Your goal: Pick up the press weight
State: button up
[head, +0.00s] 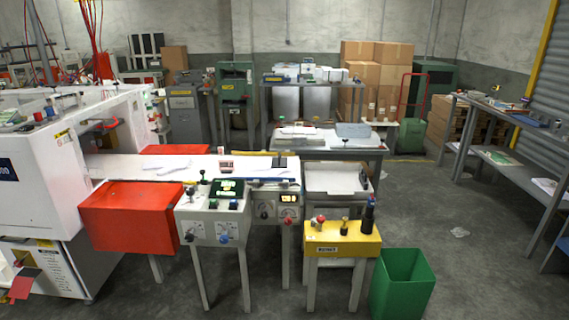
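I cannot tell for sure which thing is the press weight. A small dark block (279,161) sits on the right part of the long white worktop (180,168). On the yellow stand (340,238) at the front stand a red-topped piece (319,222), a short dark piece (344,226) and a taller dark bottle-like piece (369,214). All of these are too small to make out well. My gripper is not in the frame.
A green bin (402,284) stands right of the yellow stand. A control box (210,220) and a red panel (128,217) front the worktop. A white machine (40,180) fills the left. Shelving (515,165) lines the right; the floor (470,260) before it is mostly clear.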

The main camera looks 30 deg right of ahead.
aim_at(279, 162)
jog(key=u, duration=0.1)
jog(key=i, duration=0.95)
jog(key=z, duration=0.05)
